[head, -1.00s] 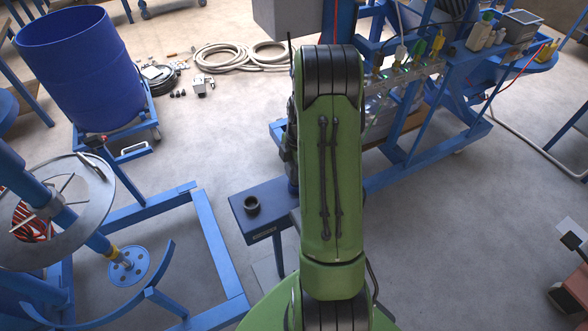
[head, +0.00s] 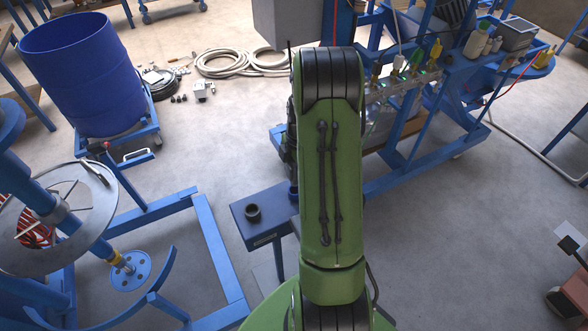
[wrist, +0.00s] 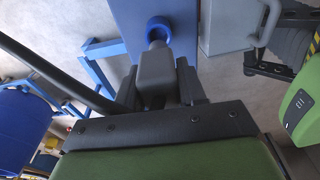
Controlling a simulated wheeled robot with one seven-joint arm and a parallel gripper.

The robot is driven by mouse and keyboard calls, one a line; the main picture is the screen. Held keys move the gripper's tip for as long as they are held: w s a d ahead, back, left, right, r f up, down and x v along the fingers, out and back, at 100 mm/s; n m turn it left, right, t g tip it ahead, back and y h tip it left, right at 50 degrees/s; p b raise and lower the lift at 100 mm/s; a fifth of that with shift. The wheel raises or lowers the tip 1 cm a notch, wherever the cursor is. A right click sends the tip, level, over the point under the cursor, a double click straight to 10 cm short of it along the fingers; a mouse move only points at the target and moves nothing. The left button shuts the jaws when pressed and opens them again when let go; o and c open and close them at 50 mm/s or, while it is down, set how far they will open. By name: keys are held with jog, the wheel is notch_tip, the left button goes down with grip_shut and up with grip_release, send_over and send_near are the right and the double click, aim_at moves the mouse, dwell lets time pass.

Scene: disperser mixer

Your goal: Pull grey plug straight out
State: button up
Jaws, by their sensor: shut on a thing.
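The grey plug (wrist: 156,70) is in the middle of the wrist view, its narrow end pointing at a round blue socket (wrist: 159,27) on a blue panel (wrist: 182,18). The narrow end meets the blue ring in the picture; how deep it sits I cannot tell. My gripper (wrist: 157,88) is shut on the plug, with one dark finger on each side.
A blue drum (head: 83,75) stands on a trolley farther left. A coiled hose (head: 240,62) lies on the floor. A blue bench frame (head: 400,165) with bottles stands right. Open floor lies at lower right.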

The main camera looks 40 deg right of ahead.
jog(key=shift+r+p, duration=1.3)
jog(key=shift+r, duration=0.75)
jog(key=shift+f, duration=0.1)
